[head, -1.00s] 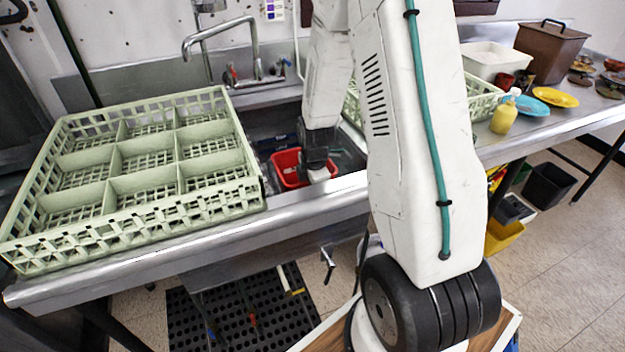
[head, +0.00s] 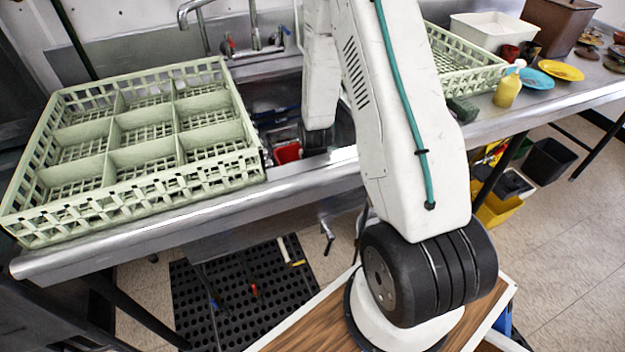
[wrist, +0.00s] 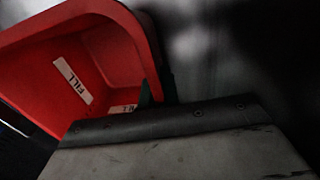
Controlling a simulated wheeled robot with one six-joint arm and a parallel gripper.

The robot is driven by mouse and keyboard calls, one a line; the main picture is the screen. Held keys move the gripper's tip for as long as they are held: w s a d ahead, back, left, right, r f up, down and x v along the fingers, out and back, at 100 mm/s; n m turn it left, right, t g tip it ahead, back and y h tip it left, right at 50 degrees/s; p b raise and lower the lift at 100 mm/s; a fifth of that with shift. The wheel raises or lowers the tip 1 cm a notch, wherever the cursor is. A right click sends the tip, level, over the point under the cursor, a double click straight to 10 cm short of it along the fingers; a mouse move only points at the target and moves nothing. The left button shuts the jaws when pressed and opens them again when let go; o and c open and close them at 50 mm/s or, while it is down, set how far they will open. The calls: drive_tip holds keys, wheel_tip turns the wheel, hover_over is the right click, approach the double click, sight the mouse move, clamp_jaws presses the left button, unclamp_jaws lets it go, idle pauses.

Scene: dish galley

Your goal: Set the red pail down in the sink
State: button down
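The red pail (head: 286,154) is down inside the sink basin in the head view, with its lower part hidden behind the sink's front edge and its right part behind my arm. In the wrist view, the pail (wrist: 95,60) fills the upper left, with a white "FILL" label on its inner wall. My gripper (wrist: 156,92) is at the pail's near right wall, with one dark finger inside and one outside. It looks shut on that wall. Whether the pail's base touches the sink (head: 343,153) floor is hidden.
A green dish rack (head: 110,185) stands on the counter left of the sink. A second green rack (head: 465,75), a yellow bottle (head: 508,88) and plates lie to the right. The faucet (head: 250,45) rises behind the basin.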

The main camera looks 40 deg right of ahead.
drive_tip(key=c, duration=1.6)
unclamp_jaws()
drive_tip(key=shift+r, duration=0.1)
wheel_tip(320, 180, up, 31)
drive_tip(key=shift+f, duration=0.15)
